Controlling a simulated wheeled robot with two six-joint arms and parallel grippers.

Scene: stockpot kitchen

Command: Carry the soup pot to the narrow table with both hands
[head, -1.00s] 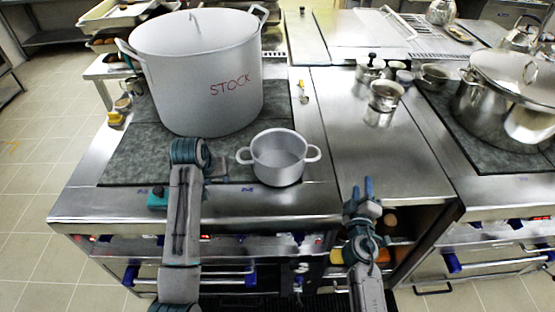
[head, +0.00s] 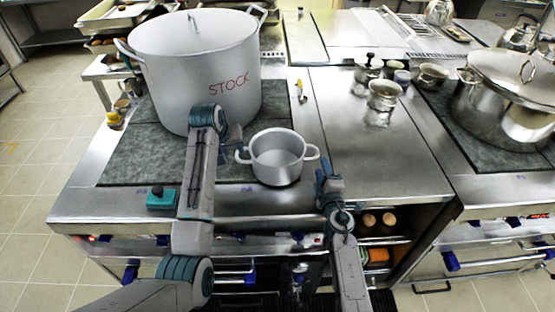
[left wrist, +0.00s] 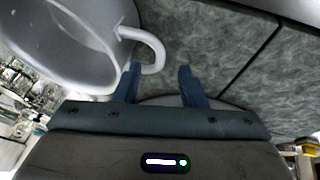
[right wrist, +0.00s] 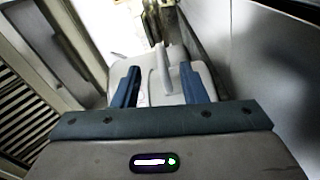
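The small grey soup pot (head: 277,160) stands upright on the dark stove top, with a loop handle on each side. My left gripper (head: 234,153) is at its left handle, partly hidden behind my arm. In the left wrist view the open fingers (left wrist: 158,72) are near the handle (left wrist: 152,48), which lies toward the left finger. My right gripper (head: 323,172) is just in front of the right handle. In the right wrist view its fingers (right wrist: 159,71) are open, with the handle (right wrist: 162,75) between them, apart from both. I cannot tell which surface is the narrow table.
A large pot marked STOCK (head: 195,75) stands right behind the soup pot. Small metal pots (head: 384,92) stand on the steel counter (head: 375,150). A lidded pot (head: 510,100) is at right.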

